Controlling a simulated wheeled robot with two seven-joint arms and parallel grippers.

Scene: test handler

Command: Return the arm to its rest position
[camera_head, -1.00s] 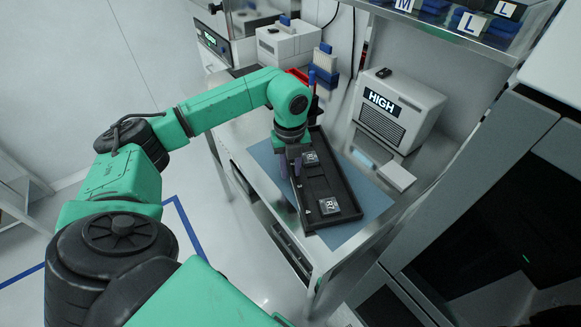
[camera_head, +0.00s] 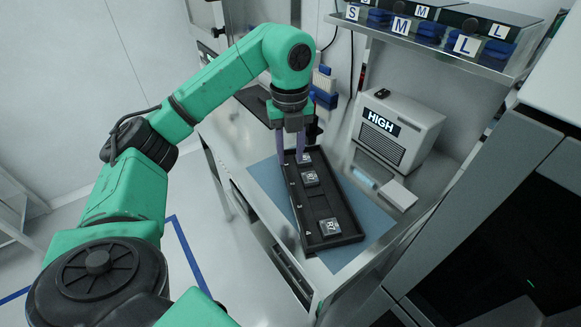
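My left gripper (camera_head: 290,158) hangs fingers down above the far end of the black tray (camera_head: 345,205). Its two purple fingers stand apart with nothing visible held between them. The tray lies on a blue mat and holds three small square chips in a row: one at the far end (camera_head: 304,158), one in the middle (camera_head: 311,178) and one marked R7 near the front (camera_head: 330,227). The far chip shows beside the right fingertip; I cannot tell whether they touch. My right gripper is out of view.
A white box labelled HIGH (camera_head: 397,130) stands right of the tray. A metal shelf (camera_head: 440,50) with lettered bins hangs above at the back right. A dark cabinet fills the right side. Blue mat (camera_head: 375,215) is bare along the tray's right side.

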